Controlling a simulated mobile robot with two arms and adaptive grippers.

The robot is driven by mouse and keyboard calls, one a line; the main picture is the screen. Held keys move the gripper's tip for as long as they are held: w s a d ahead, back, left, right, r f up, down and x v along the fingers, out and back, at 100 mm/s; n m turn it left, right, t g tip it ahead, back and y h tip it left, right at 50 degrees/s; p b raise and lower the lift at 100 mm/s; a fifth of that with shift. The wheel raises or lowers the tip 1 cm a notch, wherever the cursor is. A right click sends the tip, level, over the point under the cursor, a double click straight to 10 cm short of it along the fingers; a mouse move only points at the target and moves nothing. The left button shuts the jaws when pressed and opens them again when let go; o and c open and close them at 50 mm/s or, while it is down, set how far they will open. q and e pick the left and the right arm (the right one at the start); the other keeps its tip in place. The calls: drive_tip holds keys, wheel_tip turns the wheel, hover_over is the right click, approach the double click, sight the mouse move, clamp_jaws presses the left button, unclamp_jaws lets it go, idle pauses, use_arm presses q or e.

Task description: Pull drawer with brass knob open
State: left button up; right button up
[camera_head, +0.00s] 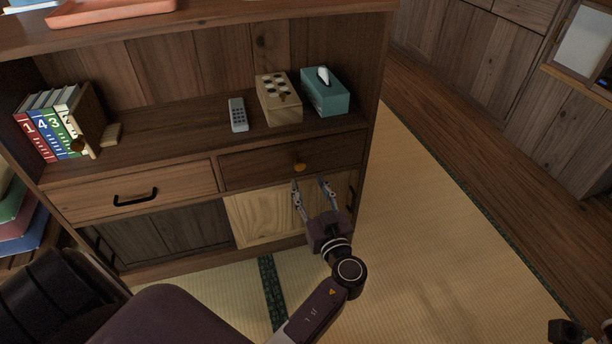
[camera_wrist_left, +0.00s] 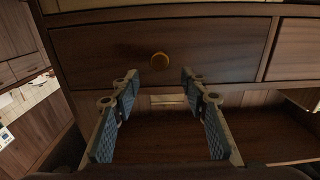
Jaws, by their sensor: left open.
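The drawer with the brass knob (camera_head: 245,166) is the dark one at the upper right of the cabinet, and it looks shut. Its round brass knob (camera_head: 299,167) sits near the middle of its front. The knob also shows in the left wrist view (camera_wrist_left: 160,60), above and between my fingers. My left gripper (camera_head: 312,184) is open and empty, in front of and slightly below the knob, not touching it. Its two fingers also show in the left wrist view (camera_wrist_left: 160,85). My right gripper cannot be made out; only a dark part shows at the lower right corner.
A lighter drawer (camera_head: 180,187) with a black handle is to the left. Sliding doors (camera_head: 180,229) are below. On the shelf stand books (camera_head: 58,130), a remote (camera_head: 238,115), a wooden box (camera_head: 278,99) and a tissue box (camera_head: 326,94). Tatami floor (camera_head: 430,230) is clear at right.

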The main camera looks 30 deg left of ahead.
sight(300, 167)
use_arm(q)
drive_tip(key=x, duration=0.6)
drive_tip(key=shift+w+a+b, duration=0.2)
drive_tip(key=shift+a+b, duration=0.05)
drive_tip(key=shift+b, duration=0.05)
clamp_jaws()
